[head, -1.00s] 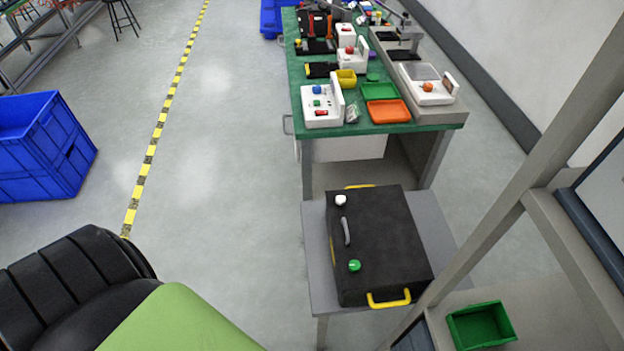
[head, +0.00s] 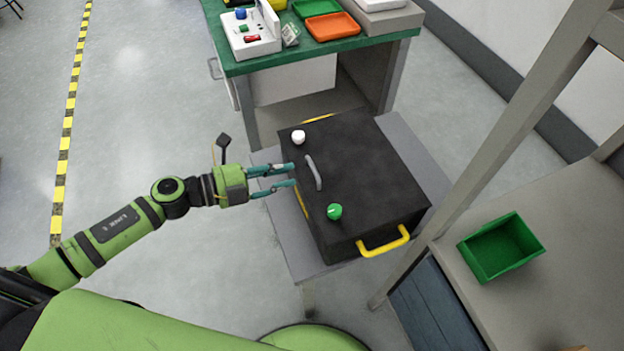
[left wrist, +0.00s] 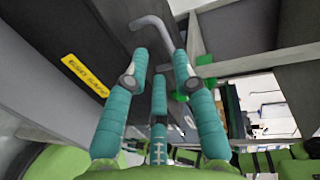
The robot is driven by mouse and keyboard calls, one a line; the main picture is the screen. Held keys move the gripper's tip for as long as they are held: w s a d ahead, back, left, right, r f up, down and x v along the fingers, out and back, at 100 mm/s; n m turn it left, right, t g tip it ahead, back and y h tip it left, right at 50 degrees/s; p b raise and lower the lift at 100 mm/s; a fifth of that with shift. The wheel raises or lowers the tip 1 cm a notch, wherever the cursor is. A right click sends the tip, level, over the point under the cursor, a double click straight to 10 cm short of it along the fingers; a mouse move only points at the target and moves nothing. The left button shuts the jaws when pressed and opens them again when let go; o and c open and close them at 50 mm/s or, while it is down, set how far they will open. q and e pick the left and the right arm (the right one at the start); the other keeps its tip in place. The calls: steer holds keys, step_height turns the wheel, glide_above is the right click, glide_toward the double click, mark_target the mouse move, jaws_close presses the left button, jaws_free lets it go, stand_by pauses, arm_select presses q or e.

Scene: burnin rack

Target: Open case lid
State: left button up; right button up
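The black case (head: 365,175) lies shut on a small grey stand, with a grey lid handle (head: 314,172), a white knob (head: 298,137) and a green knob (head: 334,211) on top. A yellow carry handle (head: 383,242) is on its near side. My left gripper (head: 294,175) is open beside the case's left edge, its teal fingers pointing at the lid handle. In the left wrist view the spread fingers (left wrist: 160,60) frame the grey handle (left wrist: 152,28), which is beyond the fingertips; I see no contact. A yellow label (left wrist: 85,75) shows on the case side. My right gripper is out of view.
The grey stand (head: 405,140) leaves a narrow margin around the case. A green-topped workbench (head: 245,65) stands behind. At right are a frame post (head: 500,150) and a shelf with a green bin (head: 502,247). The floor at left is clear.

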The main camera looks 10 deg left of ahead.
mark_target(313, 167)
arm_select(q)
steer(key=shift+m, duration=0.3)
steer(key=x, duration=0.2)
steer(key=p+x, duration=0.1)
steer(key=x, duration=0.3)
steer(key=shift+s+d+r, duration=0.15)
steer(key=shift+d+r, duration=0.1)
steer(key=shift+d, duration=0.05)
steer(key=shift+w+d+f, duration=0.15)
steer(key=shift+w+d, duration=0.05)
steer(key=shift+d, duration=0.15)
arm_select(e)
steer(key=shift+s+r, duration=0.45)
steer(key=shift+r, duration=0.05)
arm_select(q)
steer(key=shift+c, duration=0.5)
jaws_close()
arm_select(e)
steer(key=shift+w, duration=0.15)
